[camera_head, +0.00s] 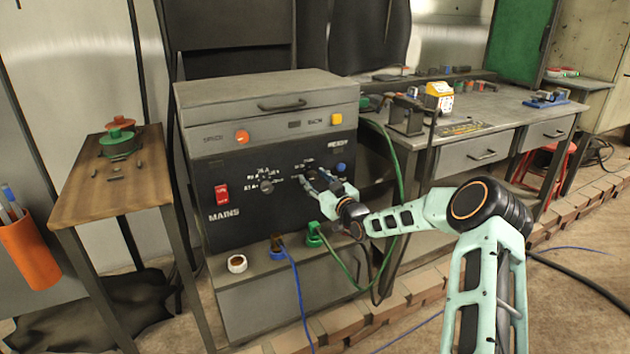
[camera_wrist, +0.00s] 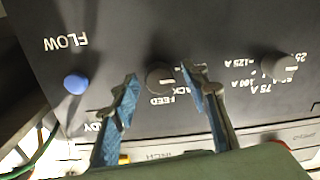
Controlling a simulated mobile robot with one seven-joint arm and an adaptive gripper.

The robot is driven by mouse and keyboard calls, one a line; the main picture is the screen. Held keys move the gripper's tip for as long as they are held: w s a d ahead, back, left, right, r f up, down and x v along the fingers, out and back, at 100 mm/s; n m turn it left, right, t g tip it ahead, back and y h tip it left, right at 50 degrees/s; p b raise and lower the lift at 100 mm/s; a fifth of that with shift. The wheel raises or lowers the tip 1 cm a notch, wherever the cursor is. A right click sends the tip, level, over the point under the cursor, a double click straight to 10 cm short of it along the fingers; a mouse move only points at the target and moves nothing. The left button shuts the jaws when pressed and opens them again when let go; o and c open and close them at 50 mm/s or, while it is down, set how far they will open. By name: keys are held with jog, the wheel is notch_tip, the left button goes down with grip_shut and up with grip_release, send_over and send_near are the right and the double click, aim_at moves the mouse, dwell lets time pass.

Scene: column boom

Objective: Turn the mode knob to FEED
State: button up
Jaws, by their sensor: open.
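The mode knob (camera_wrist: 160,77) is a small dark round knob on the black front panel, with lettering reading FEED and BACK beside it in the upside-down wrist view. A pale pointer mark shows on its right side there. My gripper (camera_wrist: 159,74) is open, with one blue-padded finger on each side of the knob and a gap to each. I cannot tell how deep the fingers reach. In the head view, my gripper (camera_head: 313,177) is at the panel's right half, and its fingers partly cover the mode knob (camera_head: 311,169).
Left of the mode knob in the head view is an amperage knob (camera_head: 267,186), then a red MAINS switch (camera_head: 222,194). A blue button (camera_head: 341,168) sits close on the right. Green (camera_head: 340,262) and blue (camera_head: 297,290) cables hang below. A workbench (camera_head: 480,125) stands to the right.

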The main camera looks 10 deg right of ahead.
jog(key=shift+c, duration=0.6)
grip_shut()
jog(key=m+b, duration=0.1)
jog(key=m, duration=0.3)
jog(key=shift+m+b, duration=0.3)
jog(key=shift+m, duration=0.1)
jog(key=m, duration=0.4)
jog(key=shift+d+f+m+b, duration=0.1)
jog(key=shift+m+b, duration=0.2)
jog(key=shift+b, duration=0.1)
jog(key=m, duration=0.3)
jog(key=shift+m, duration=0.4)
jog(key=m+b, duration=0.1)
jog(key=m, duration=0.3)
jog(key=shift+m+h, duration=0.3)
jog(key=shift+m, duration=0.1)
jog(key=shift+b, duration=0.3)
